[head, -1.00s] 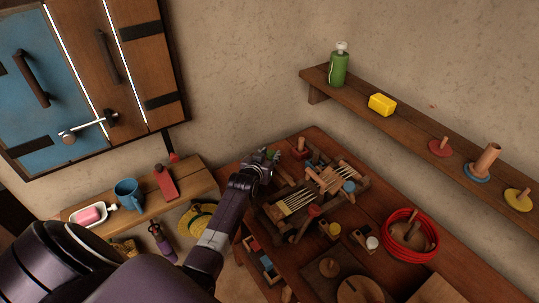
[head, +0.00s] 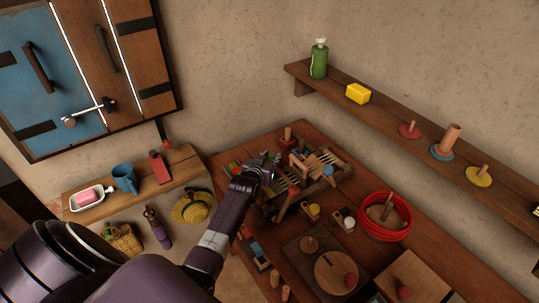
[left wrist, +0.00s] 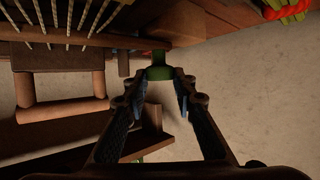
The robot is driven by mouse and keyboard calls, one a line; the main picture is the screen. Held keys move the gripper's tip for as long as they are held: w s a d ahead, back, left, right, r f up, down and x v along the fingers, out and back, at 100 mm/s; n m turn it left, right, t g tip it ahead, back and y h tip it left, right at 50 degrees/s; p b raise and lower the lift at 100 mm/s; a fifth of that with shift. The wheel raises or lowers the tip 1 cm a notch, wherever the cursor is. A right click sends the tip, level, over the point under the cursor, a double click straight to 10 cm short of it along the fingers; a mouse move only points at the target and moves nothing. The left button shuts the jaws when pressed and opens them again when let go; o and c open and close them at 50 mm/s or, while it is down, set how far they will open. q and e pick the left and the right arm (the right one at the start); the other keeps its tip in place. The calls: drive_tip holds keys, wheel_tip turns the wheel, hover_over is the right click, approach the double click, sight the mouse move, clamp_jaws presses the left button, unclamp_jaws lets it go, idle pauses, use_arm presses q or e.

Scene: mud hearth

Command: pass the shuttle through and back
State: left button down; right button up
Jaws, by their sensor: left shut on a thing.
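The small wooden loom (head: 318,182) stands on the table, with pale warp threads and a wooden comb-like frame across it. My left gripper (head: 268,160) is at the loom's left side, partly covering it. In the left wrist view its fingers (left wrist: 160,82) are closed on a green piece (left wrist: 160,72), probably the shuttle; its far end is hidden. Pale threads (left wrist: 62,20) and a wooden roller (left wrist: 62,112) show left of the fingers in that view. My right gripper is not in view.
Round wooden boards and small pegs lie in front. A wall shelf (head: 395,115) runs behind, holding a green bottle (head: 319,60) and yellow block (head: 358,93). A low shelf (head: 140,190) stands left.

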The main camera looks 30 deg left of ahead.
use_arm(q)
drive_tip(key=shift+d+r, duration=0.1)
drive_tip(key=shift+d, duration=0.2)
drive_tip(key=shift+a+f, duration=0.2)
drive_tip(key=shift+a, duration=0.35)
drive_tip(key=c, duration=1.6)
unclamp_jaws()
drive_tip(key=shift+w, duration=0.1)
drive_tip(key=shift+d, duration=0.1)
drive_tip(key=shift+r, duration=0.1)
drive_tip(key=shift+s+d, duration=0.1)
drive_tip(key=shift+s, duration=0.2)
drive_tip(key=v, duration=1.1)
drive_tip(key=shift+s+d+r, duration=0.1)
drive_tip(key=shift+s+d, duration=0.1)
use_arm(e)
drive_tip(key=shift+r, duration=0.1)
